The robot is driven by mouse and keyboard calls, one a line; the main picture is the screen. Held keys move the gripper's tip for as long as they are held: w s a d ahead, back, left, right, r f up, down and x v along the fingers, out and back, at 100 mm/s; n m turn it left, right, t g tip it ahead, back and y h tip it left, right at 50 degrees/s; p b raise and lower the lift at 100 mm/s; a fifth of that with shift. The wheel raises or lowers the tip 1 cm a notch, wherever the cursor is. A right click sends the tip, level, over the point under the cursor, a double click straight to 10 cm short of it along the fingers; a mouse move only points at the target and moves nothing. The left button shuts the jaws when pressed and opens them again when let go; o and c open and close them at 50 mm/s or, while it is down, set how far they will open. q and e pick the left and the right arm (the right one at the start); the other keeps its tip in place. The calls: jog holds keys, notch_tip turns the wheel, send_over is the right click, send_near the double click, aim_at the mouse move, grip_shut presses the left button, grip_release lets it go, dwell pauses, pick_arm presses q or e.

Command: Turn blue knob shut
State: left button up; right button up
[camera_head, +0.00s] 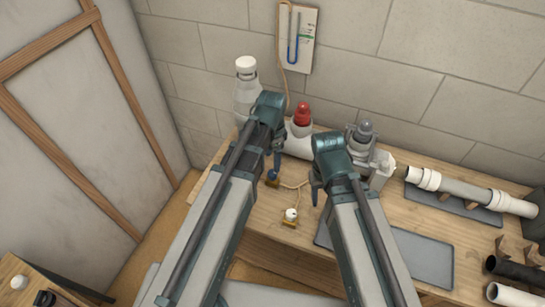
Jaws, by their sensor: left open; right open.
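The small blue knob (272,174) sits on a brass-coloured fitting on the wooden bench. My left gripper (278,158) hangs just above and behind the blue knob in the picture, pointing down. Its fingers are small here, and I cannot tell whether they touch the knob. My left gripper is open, with nothing visible in it. My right gripper (315,190) is open and empty, to the right of the blue knob over the bench. The arms hide part of the bench.
A white knob (291,214) on a brass fitting stands in front of the blue one, with a thin cord nearby. Bottles with white (246,65) and red (302,112) caps stand behind. A grey tray (430,262) and a white pipe (470,190) lie right.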

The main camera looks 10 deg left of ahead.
pick_arm(q)
notch_tip(320, 180, up, 7)
jog(key=p, duration=0.5)
jog(key=shift+f, duration=0.15)
jog(key=s+d+n+y, duration=0.1)
jog(key=s+d+n, duration=0.4)
jog(key=s, duration=0.7)
jog(key=n, duration=0.2)
jog(key=shift+n, duration=0.3)
jog(key=shift+w, duration=0.1)
